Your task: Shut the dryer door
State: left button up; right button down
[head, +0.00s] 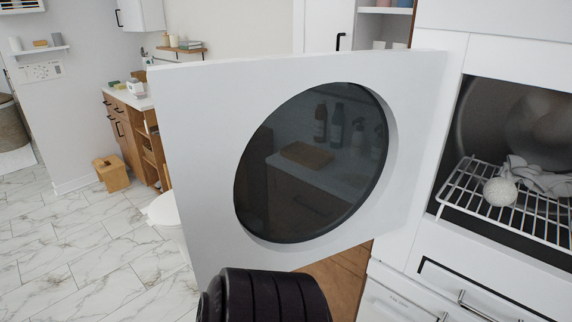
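The dryer door (190,150) stands wide open, a white panel with a large round dark window (315,165). It sticks out from the dryer (445,170) on the right and fills the middle of the head view. The dryer opening (515,125) is uncovered and shows a dark inside. A black ribbed part of one of my arms rises from the bottom edge, in front of the door's lower part. I cannot tell whether it touches the door. No fingertips of either gripper show.
A white wire rack (510,205) in the dryer opening holds a white ball (501,191) and a pale cloth (538,175). A drawer (480,295) lies below. At left, the marble floor (70,250) is clear. A wooden stool (111,174) stands by a cabinet (130,130).

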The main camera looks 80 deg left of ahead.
aim_at(286, 163)
jog(key=k+j, duration=0.25)
jog(key=k, duration=0.2)
jog(key=k+j+u, duration=0.1)
jog(key=k+j, duration=0.15)
jog(key=k, duration=0.2)
